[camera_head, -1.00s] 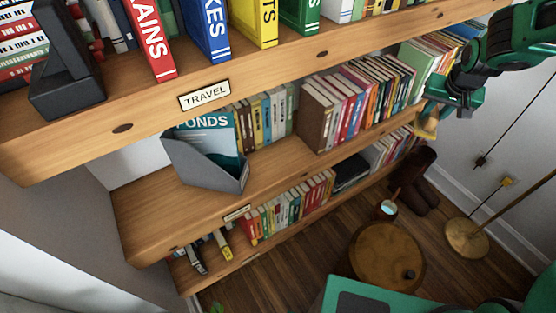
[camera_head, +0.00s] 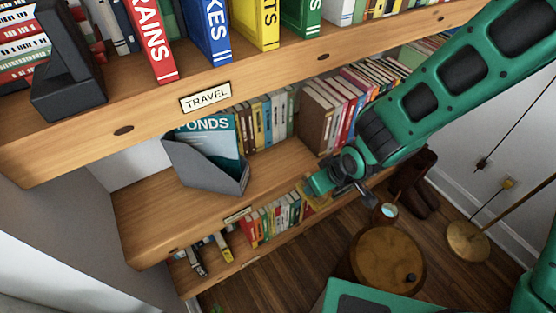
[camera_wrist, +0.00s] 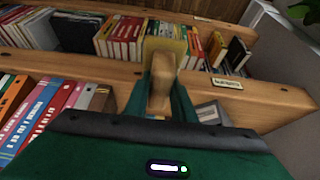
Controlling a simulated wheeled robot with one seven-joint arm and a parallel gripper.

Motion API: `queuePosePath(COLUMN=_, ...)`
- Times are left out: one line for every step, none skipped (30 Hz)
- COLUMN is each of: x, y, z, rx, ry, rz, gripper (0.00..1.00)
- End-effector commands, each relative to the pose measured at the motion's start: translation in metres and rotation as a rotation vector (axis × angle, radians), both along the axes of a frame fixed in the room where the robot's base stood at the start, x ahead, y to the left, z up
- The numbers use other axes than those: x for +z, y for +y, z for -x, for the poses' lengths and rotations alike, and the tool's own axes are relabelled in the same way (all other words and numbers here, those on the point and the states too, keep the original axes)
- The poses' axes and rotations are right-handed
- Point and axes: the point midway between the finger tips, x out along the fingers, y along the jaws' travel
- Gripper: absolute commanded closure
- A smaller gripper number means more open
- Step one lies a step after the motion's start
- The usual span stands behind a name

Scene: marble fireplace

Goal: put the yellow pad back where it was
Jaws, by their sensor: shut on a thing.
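The yellow pad (camera_wrist: 163,46) is a flat yellow piece with a tan wooden handle (camera_wrist: 161,85) in the wrist view. My gripper (camera_wrist: 164,100) is shut on the handle, one green finger on each side, with the pad held out beyond the fingertips. In the head view my gripper (camera_head: 322,184) is in front of the middle shelf's edge, right of the grey file holder. There the pad (camera_head: 317,199) is a small yellowish patch, mostly hidden by the gripper, against the lower shelf's books. I cannot tell whether it touches anything.
The middle shelf (camera_head: 160,205) has bare wood around the grey file holder (camera_head: 205,170), with books (camera_head: 335,108) to the right. Lower shelf books (camera_head: 275,217) stand below. The upper shelf (camera_head: 280,65) overhangs. A round wooden table (camera_head: 385,255) and a brass lamp base (camera_head: 467,240) stand right.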

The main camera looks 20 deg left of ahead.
Motion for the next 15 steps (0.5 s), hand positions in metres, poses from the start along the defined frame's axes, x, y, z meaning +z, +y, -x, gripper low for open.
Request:
queuePosePath(x=-0.001, y=0.006, z=-0.003, rx=0.004, ry=-0.001, rz=-0.001, gripper=1.0)
queuePosePath(x=-0.001, y=0.01, z=-0.006, rx=0.004, ry=-0.001, rz=-0.001, gripper=1.0)
queuePosePath(x=-0.001, y=0.016, z=-0.011, rx=0.004, ry=-0.001, rz=-0.001, gripper=1.0)
queuePosePath(x=0.0, y=0.021, z=-0.015, rx=0.004, ry=-0.001, rz=-0.002, gripper=1.0)
queuePosePath(x=0.0, y=0.026, z=-0.02, rx=0.004, ry=-0.001, rz=-0.002, gripper=1.0)
queuePosePath(x=-0.001, y=0.033, z=-0.026, rx=0.004, ry=-0.001, rz=-0.002, gripper=1.0)
queuePosePath(x=-0.001, y=0.039, z=-0.031, rx=0.004, ry=-0.001, rz=-0.002, gripper=1.0)
queuePosePath(x=-0.001, y=0.044, z=-0.035, rx=0.003, ry=0.0, rz=-0.001, gripper=1.0)
queuePosePath(x=0.0, y=0.051, z=-0.041, rx=0.003, ry=-0.001, rz=-0.002, gripper=1.0)
queuePosePath(x=-0.001, y=0.056, z=-0.046, rx=0.003, ry=-0.001, rz=-0.002, gripper=1.0)
queuePosePath(x=-0.001, y=0.061, z=-0.05, rx=0.003, ry=0.0, rz=-0.001, gripper=1.0)
queuePosePath(x=0.0, y=0.069, z=-0.056, rx=0.004, ry=-0.001, rz=-0.002, gripper=1.0)
queuePosePath(x=-0.001, y=0.074, z=-0.06, rx=0.004, ry=0.0, rz=-0.001, gripper=1.0)
queuePosePath(x=-0.001, y=0.079, z=-0.065, rx=0.004, ry=0.0, rz=-0.002, gripper=1.0)
queuePosePath(x=0.0, y=0.087, z=-0.071, rx=0.003, ry=-0.001, rz=-0.002, gripper=1.0)
